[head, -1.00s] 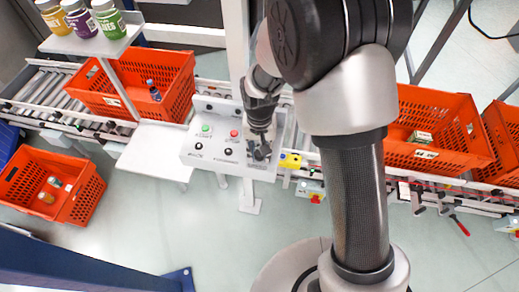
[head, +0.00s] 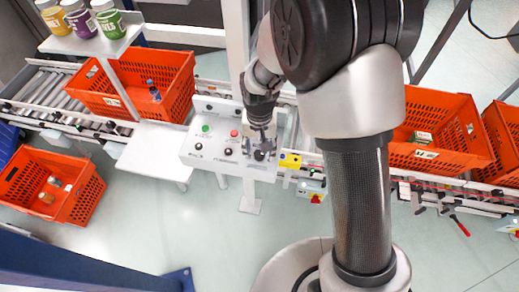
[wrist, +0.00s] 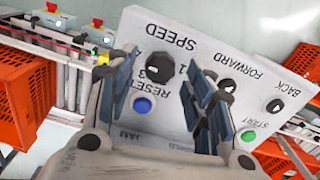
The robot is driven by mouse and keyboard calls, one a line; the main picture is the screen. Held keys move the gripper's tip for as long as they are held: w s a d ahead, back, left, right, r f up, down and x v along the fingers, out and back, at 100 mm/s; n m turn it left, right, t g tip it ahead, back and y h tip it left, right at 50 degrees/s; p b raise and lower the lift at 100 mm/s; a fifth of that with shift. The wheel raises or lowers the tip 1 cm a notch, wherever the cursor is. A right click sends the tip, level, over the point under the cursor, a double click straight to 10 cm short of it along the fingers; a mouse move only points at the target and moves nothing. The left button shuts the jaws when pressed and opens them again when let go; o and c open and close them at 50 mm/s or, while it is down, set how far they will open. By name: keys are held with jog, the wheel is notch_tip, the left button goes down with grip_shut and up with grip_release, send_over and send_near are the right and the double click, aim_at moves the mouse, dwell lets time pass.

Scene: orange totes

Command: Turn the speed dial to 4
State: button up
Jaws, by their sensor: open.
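The speed dial (wrist: 161,72) is a round black knob on the grey-white control panel (wrist: 225,52), under the word SPEED, which appears upside down in the wrist view. Numerals 1 and 3 show beside it; its exact setting is too small to read. My gripper (wrist: 163,85) is open, with one finger on each side of the dial in the picture. I cannot tell whether either finger touches it. In the head view my gripper (head: 261,143) is over the right part of the panel, with the dial (head: 259,155) at its fingertips.
A blue reset button (wrist: 142,104) lies close to the dial. A black forward knob (wrist: 227,86), back knob (wrist: 274,105) and green start button (wrist: 248,136) are on the same panel. A yellow box (head: 290,161) sits just right of the panel. Orange totes (head: 160,65) stand on the conveyor behind.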

aim_at(259, 153)
notch_tip(259, 153, up, 11)
dwell(0.3)
jog(key=shift+f, duration=0.1)
jog(key=s+d+r+t+b, duration=0.2)
jog(key=s+d+r, duration=0.6)
jog(key=r, duration=0.1)
jog(key=s+d+r+n+t+b, duration=0.1)
jog(key=s+d, duration=0.3)
jog(key=s, duration=0.8)
jog(key=shift+s+d+t, duration=0.15)
jog(key=shift+d+t, duration=0.1)
jog(key=shift+t, duration=0.55)
